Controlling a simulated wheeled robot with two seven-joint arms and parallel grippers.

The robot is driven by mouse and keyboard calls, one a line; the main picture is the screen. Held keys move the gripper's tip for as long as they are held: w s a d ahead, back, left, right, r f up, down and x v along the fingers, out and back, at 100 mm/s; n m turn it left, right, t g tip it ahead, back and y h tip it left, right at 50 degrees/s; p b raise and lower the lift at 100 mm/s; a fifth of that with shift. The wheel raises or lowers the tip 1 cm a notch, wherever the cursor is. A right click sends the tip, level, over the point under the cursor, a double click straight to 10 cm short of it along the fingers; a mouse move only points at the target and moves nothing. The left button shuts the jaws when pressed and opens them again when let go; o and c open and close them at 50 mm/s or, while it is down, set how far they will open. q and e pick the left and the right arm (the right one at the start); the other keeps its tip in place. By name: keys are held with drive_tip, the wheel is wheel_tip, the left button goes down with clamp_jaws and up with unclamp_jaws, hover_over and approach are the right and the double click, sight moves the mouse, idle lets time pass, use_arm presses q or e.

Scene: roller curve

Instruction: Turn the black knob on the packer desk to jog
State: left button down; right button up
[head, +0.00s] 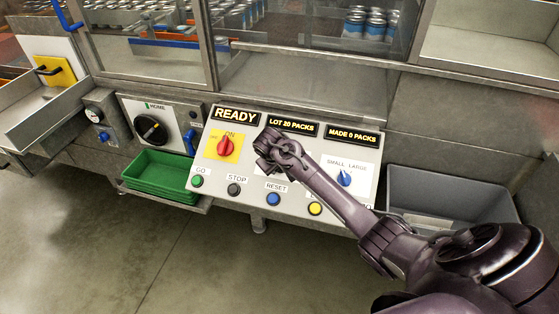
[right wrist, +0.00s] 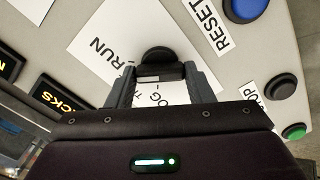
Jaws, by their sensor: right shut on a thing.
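The packer desk (head: 222,185) is a pale sloped panel with displays, knobs and buttons. My right gripper (head: 272,160) is over its middle and hides the black knob there in the head view. In the right wrist view the black knob (right wrist: 157,60) sits between the two fingers of my right gripper (right wrist: 158,78), which is shut on it. A white plate around the knob carries a RUN label (right wrist: 108,53) and a partly covered JOG label (right wrist: 150,98). I cannot tell which label the knob points to. My left gripper is not in view.
A red knob (head: 226,146) on a yellow plate and a blue knob (head: 345,178) flank my right gripper. Coloured buttons, including blue RESET (head: 273,199), line the front edge. Green trays (head: 160,170) are left, a grey bin (head: 455,185) right.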

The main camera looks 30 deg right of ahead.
drive_tip(key=n+p, duration=0.1)
drive_tip(key=n, duration=0.1)
drive_tip(key=n+p, duration=0.1)
drive_tip(key=shift+r+n+p, duration=0.2)
drive_tip(key=shift+n+p, duration=0.1)
drive_tip(key=shift+n, duration=0.1)
drive_tip(key=n+p, duration=0.1)
drive_tip(key=n, duration=0.2)
drive_tip(key=shift+f+n+p, duration=0.1)
drive_tip(key=shift+n+p, duration=0.2)
drive_tip(key=n+p, duration=0.1)
drive_tip(key=n, duration=0.3)
drive_tip(key=shift+f, duration=0.1)
drive_tip(key=shift+n, duration=2.2)
drive_tip(key=shift+o, duration=0.2)
drive_tip(key=shift+s+a+f+n, duration=0.1)
drive_tip(key=shift+n, duration=0.2)
drive_tip(key=o, duration=1)
drive_tip(key=shift+c, duration=0.2)
